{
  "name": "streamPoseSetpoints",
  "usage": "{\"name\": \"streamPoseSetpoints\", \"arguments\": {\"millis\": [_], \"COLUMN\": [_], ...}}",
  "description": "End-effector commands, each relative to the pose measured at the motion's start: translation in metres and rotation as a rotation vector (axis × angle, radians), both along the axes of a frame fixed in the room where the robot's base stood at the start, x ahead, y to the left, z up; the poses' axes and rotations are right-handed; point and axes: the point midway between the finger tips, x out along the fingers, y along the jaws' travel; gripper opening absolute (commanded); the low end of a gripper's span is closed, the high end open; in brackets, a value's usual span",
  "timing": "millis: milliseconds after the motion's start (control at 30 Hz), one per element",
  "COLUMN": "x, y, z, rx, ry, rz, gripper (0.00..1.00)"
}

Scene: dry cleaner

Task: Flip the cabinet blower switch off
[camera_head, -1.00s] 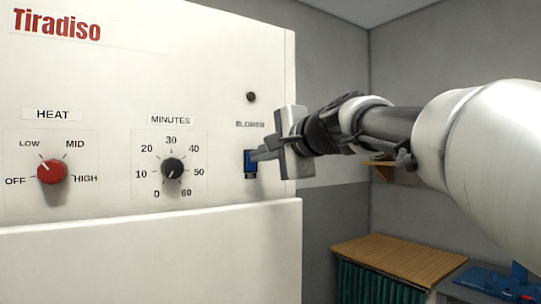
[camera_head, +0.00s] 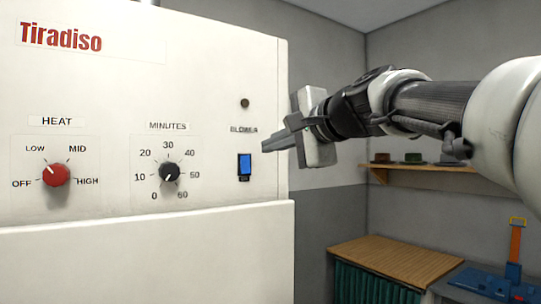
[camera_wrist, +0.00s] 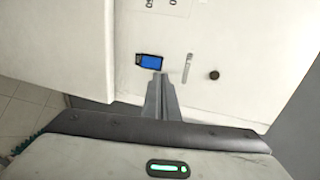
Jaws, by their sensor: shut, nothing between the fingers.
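The wrist view shows the same blue switch (camera_wrist: 150,62) just beyond my fingertips. My gripper (camera_head: 266,146) is shut and empty. Its tips are up and to the right of the switch in the head view and look apart from it. Which way the rocker is tipped is hard to tell.
A red HEAT dial (camera_head: 56,174) and a black MINUTES dial (camera_head: 169,172) sit left of the switch. To the right are a wall shelf (camera_head: 430,168) with small items, a wooden-topped stand (camera_head: 395,260) and a blue device (camera_head: 500,283). Free room lies right of the cabinet.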

Motion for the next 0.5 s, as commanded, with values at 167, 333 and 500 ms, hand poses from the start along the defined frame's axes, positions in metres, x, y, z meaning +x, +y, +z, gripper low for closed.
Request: {"name": "streamPoseSetpoints", "arguments": {"millis": [167, 333, 500], "x": [-0.023, -0.032, -0.034], "y": [-0.016, -0.023, -0.024], "z": [0.014, 0.019, 0.019], "rx": [-0.001, -0.001, 0.000], "ry": [-0.003, -0.002, 0.000], "rz": [-0.003, -0.002, -0.001], "gripper": [0.00, 0.00, 0.00]}}
